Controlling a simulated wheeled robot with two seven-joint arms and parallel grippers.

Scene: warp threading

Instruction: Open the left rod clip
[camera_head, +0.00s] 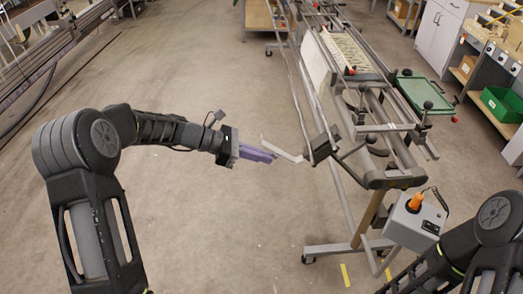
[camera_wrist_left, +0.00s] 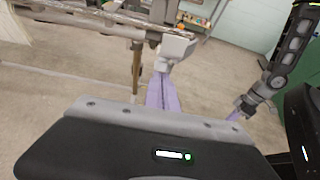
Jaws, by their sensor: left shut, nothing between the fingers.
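My left gripper (camera_head: 272,154) has purple fingers and is shut with nothing between them. It points right toward the near left side of the warping frame (camera_head: 388,180). A pale, thin angled lever (camera_head: 282,149) beside the fingertips seems to be part of the left rod clip; its dark block (camera_head: 321,146) is just to the right. In the left wrist view the shut fingers (camera_wrist_left: 163,78) reach up to a light grey block (camera_wrist_left: 178,46) on the frame; I cannot tell if they touch. My right gripper (camera_wrist_left: 235,115) shows small in the left wrist view; its jaws are unclear.
A grey box with an orange knob (camera_head: 415,203) stands at the frame's near right corner. A green tray (camera_head: 425,93) lies right of the frame, and a green bin (camera_head: 503,104) sits on shelving at the right. The floor left of the frame is clear.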

